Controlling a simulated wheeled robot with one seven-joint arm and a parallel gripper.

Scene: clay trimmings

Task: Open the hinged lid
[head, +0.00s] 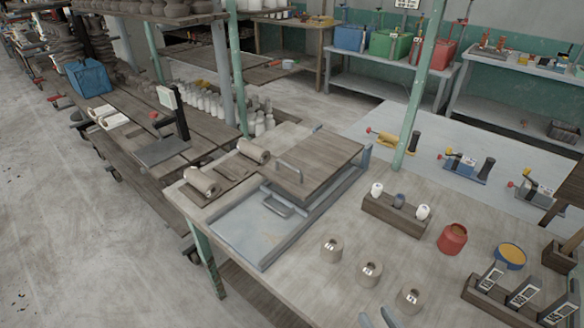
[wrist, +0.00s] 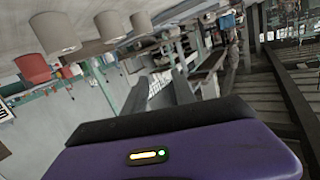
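A brown wooden panel (head: 322,160) with a grey bar handle (head: 289,171) lies at the back of a grey metal frame (head: 328,205) on the worktable. It looks flat, but I cannot tell whether it is the hinged lid. A pale blue-grey surface (head: 245,225) fills the front of the frame, with a second grey handle (head: 277,208) at its back edge. My gripper (head: 377,319) shows only its fingertips at the bottom edge of the head view, to the front right of the frame and apart from it. In the wrist view my gripper (wrist: 160,93) has spread grey fingers with nothing between them.
Several clay pieces, including a cylinder (head: 332,248), stand right of the frame. A wooden block with small bottles (head: 398,222), a red pot (head: 452,238) and a meter rack (head: 515,298) are farther right. Clay rolls (head: 202,181) lie left. A green post (head: 414,100) rises behind the table.

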